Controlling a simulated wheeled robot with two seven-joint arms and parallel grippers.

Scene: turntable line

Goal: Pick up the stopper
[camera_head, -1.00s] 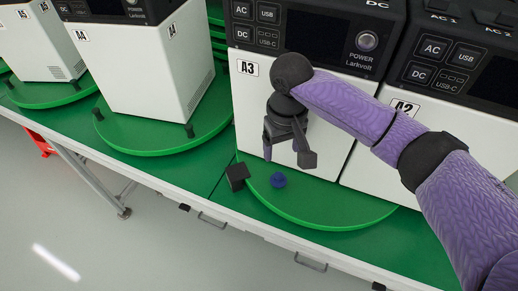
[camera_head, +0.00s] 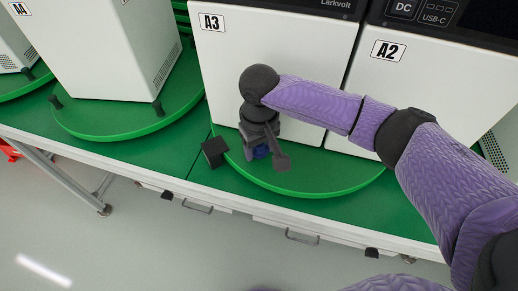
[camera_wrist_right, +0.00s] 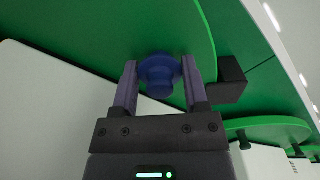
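The stopper appears to be a small blue round piece with a wide flange and a narrower knob. It sits on the green turntable (camera_head: 310,185) near its front edge. In the head view the stopper (camera_head: 262,152) is partly hidden by my right gripper (camera_head: 264,160), which points down over it. In the right wrist view the stopper (camera_wrist_right: 158,75) lies between the two fingertips of the right gripper (camera_wrist_right: 162,85). The fingers are apart, one on each side, with the flange edges close to them. Whether they touch it I cannot tell. My left gripper is not in view.
A black block (camera_head: 215,151) stands left of the stopper at the turntable's edge; it also shows in the right wrist view (camera_wrist_right: 229,80). The white A3 unit (camera_head: 290,75) stands right behind the gripper, with the A2 unit (camera_head: 425,85) beside it. The table's front edge is close.

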